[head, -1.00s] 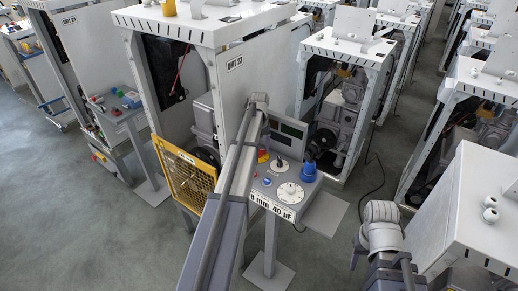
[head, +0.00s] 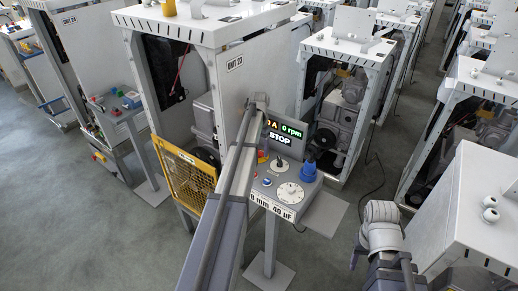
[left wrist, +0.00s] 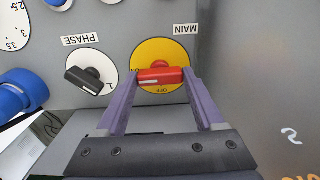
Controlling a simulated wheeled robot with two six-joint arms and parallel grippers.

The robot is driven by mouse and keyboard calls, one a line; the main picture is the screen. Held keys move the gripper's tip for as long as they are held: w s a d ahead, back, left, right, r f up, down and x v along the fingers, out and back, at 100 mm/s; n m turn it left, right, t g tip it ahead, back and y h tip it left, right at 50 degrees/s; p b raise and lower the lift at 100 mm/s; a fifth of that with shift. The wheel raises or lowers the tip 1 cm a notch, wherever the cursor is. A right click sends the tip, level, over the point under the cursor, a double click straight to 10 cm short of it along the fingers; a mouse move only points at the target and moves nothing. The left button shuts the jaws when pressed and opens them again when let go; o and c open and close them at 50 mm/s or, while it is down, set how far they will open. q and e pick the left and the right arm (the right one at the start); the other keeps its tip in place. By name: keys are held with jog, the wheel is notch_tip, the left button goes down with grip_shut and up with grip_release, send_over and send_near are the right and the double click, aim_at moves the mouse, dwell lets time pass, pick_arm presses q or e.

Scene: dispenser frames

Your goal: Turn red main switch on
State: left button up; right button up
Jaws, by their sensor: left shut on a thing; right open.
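The red main switch (left wrist: 160,76) sits on a round yellow plate (left wrist: 160,50) under the label MAIN in the left wrist view. My left gripper (left wrist: 160,80) is shut on its red handle, which lies crosswise in that view. In the head view my left arm hides most of the switch and the gripper. The display (head: 285,132) on the control panel is lit and reads 0 rpm and STOP. My right gripper (head: 355,262) is by the lower right in the head view, away from the panel, and its fingers barely show.
Next to the main switch is the black PHASE knob (left wrist: 90,76). A blue plug (head: 308,170) and a white dial (head: 289,193) are on the panel (head: 262,188). A yellow guard (head: 184,177) stands left of my arm. Grey floor is open at the lower left.

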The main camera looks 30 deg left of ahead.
aim_at(259, 150)
dwell(0.4)
pick_arm(q)
jog(key=o, duration=1.4)
notch_tip(259, 150, up, 8)
jog(key=p, duration=0.8)
jog(key=shift+f, duration=0.15)
